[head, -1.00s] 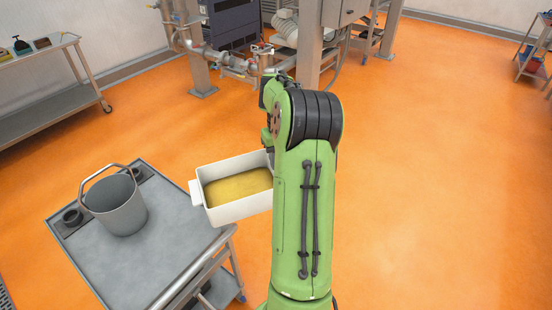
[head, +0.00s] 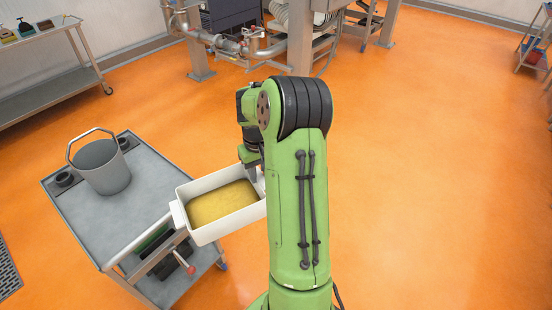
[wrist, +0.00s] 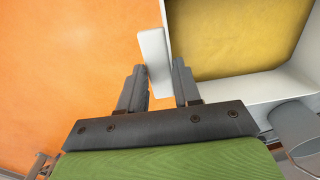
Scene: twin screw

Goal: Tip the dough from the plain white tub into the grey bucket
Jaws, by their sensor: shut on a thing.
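The plain white tub (head: 219,238) is level, with yellow dough (head: 222,202) spread over its bottom. It is in the air beside the cart's near right corner. My gripper (wrist: 162,84) is shut on the tub's white end handle, and the tub's wall and dough also show in the wrist view. In the head view my green arm hides the tub's right end. The grey bucket (head: 103,168) stands upright on the cart with its handle raised, to the left of the tub and apart from it. Part of the bucket shows at the lower right of the wrist view (wrist: 298,130).
The bucket stands on a grey cart (head: 125,212) with dark round holders in its top and a rail at its near end. A metal table (head: 40,62) is at the far left and pipework (head: 228,47) at the back. The orange floor to the right is clear.

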